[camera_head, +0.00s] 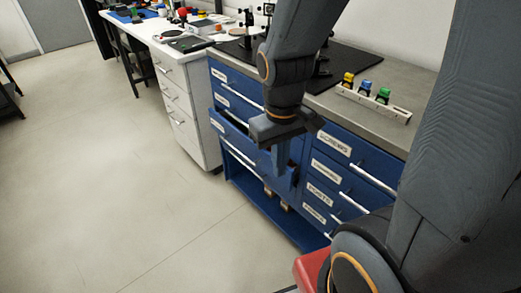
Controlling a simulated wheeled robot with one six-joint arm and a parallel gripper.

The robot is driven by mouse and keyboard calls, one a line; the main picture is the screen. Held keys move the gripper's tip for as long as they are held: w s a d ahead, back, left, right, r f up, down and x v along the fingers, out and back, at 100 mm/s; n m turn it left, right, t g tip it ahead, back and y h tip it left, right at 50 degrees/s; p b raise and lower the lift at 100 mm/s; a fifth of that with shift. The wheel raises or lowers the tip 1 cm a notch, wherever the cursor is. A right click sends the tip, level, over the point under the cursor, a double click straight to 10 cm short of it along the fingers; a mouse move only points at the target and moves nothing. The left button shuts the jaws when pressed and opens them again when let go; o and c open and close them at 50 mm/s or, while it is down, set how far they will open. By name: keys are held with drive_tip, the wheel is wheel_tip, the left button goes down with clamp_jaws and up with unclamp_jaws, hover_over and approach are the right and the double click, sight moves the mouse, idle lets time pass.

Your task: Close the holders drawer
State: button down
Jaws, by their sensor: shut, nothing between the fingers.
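One blue drawer (229,136) in the left column of the blue cabinet stands pulled out, with a dark gap above its front. Its white label is too small to read, so I cannot confirm from the lettering that it is the holders drawer. A long pale handle runs along its front. My gripper (281,170) points down at the right part of this drawer and hides some of it. Its fingers are together with nothing seen between them. I cannot tell whether they touch the drawer.
The right column's labelled drawers (327,171) look shut. An open lower shelf (250,196) holds small items. A pale rack (374,103) with yellow, blue and green-topped pieces stands on the grey top. A white drawer unit (178,101) stands left. The floor (120,190) in front is clear.

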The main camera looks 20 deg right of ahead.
drive_tip(key=w+f+n+h+b, duration=0.25)
drive_tip(key=w+f+n, duration=0.2)
drive_tip(key=n, duration=0.55)
drive_tip(key=n+t+h+b, duration=0.4)
drive_tip(key=n+h+b, duration=0.25)
drive_tip(key=n, duration=2.25)
approach(264, 157)
drive_tip(key=s+d+f, duration=0.2)
drive_tip(key=s, duration=0.1)
drive_tip(key=shift+w+d+r+y, duration=0.1)
drive_tip(key=shift+w+d, duration=0.15)
drive_tip(key=shift+d, duration=0.3)
drive_tip(key=shift+w+d+r+y, duration=0.1)
drive_tip(key=shift+w+d, duration=0.15)
drive_tip(key=shift+d, duration=0.35)
drive_tip(key=shift+w+d+y, duration=0.1)
drive_tip(key=shift+w+d, duration=0.15)
drive_tip(key=shift+d, duration=0.3)
